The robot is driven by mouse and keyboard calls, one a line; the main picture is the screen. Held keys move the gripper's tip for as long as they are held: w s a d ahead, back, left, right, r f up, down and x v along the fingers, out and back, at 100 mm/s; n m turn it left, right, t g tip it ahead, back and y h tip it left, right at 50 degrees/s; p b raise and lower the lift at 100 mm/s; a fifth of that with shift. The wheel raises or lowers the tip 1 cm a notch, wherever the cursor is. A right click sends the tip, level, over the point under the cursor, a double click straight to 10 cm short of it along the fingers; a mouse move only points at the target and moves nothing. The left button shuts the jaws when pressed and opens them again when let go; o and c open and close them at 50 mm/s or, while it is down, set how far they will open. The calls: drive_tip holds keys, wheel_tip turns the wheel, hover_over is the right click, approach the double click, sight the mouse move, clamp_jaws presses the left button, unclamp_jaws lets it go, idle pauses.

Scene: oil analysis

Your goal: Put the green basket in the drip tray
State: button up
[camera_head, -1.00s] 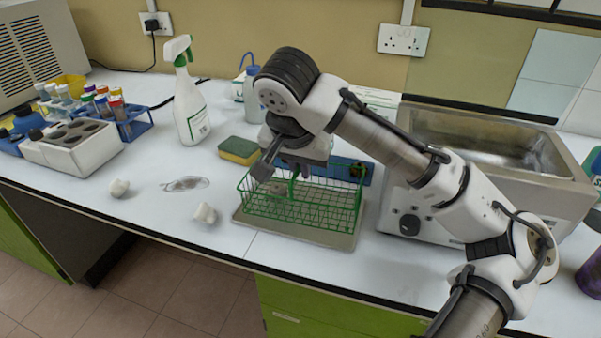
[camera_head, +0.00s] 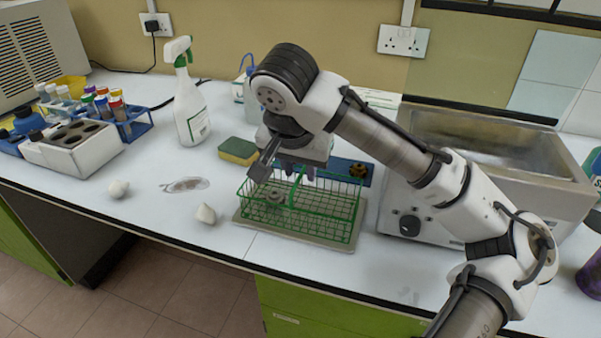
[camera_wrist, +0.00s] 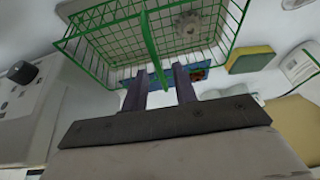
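The green wire basket (camera_head: 340,225) sits over the grey drip tray (camera_head: 240,221), within its outline as far as the head view shows. A small grey toothed part (camera_head: 277,196) lies inside it. My gripper (camera_head: 301,172) hangs over the basket, its fingers apart. In the wrist view the basket (camera_wrist: 95,50) fills the top, and its green handle (camera_wrist: 150,45) runs toward the gap between the two fingers (camera_wrist: 160,75). The fingers do not appear to press on the handle. The underside contact of basket and tray is hidden.
A metal bath (camera_head: 480,205) stands close on the right. A sponge (camera_head: 239,151) and spray bottle (camera_head: 191,110) stand behind left. White lumps (camera_head: 205,214) lie left of the tray. A blue mat (camera_head: 340,164) lies behind the basket. The bench's front edge is near the tray.

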drive_tip(key=v, duration=0.9)
drive_tip(key=shift+r, duration=0.25)
